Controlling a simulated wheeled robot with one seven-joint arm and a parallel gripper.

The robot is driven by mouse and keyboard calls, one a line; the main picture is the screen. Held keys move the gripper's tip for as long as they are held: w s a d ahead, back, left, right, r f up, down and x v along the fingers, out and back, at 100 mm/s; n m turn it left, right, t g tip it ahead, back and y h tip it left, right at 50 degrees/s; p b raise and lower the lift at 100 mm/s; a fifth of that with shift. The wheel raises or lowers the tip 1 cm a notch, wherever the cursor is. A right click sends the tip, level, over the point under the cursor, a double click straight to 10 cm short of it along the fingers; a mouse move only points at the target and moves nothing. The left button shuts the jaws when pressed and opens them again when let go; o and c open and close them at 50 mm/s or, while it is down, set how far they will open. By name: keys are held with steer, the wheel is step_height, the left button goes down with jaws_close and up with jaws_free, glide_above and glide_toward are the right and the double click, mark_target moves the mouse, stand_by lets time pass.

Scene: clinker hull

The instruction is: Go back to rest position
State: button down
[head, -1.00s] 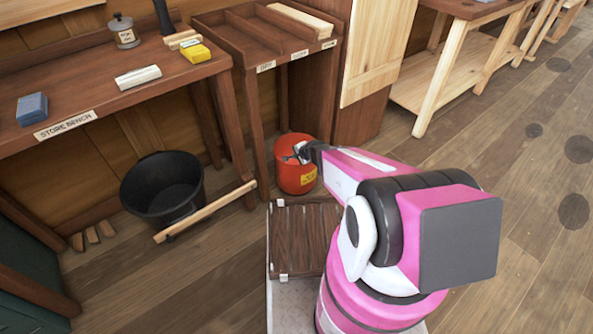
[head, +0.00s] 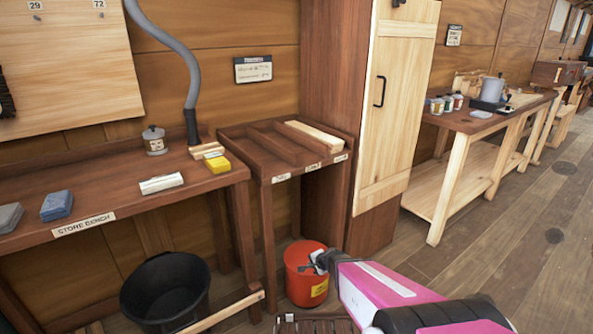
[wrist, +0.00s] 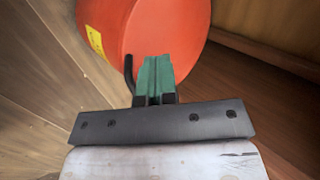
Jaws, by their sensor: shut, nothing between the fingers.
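My gripper (head: 318,262) is at the upper right rim of the red bucket (head: 296,285), at the end of my pink and white arm in the head view. A dark handle or hook shows just left of the fingers. Whether the fingers touch the bucket I cannot tell. The bucket's inside is mostly hidden in both views.
A tall cabinet (head: 395,110) stands right of the rack. Floor at right (head: 480,240) is open.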

steer(key=s+d+r+n+g+h, duration=0.2)
steer(key=s+d+r+n, duration=0.3)
steer(key=r, duration=0.5)
steer(key=s+d+r+n+g+h, duration=0.3)
steer(key=s+d+r+n+g, duration=0.2)
steer(key=s+r, duration=0.4)
steer(key=shift+d+r+n, duration=0.2)
steer(key=shift+r+n, duration=0.1)
steer(key=shift+r, duration=0.3)
steer(key=shift+s, duration=0.1)
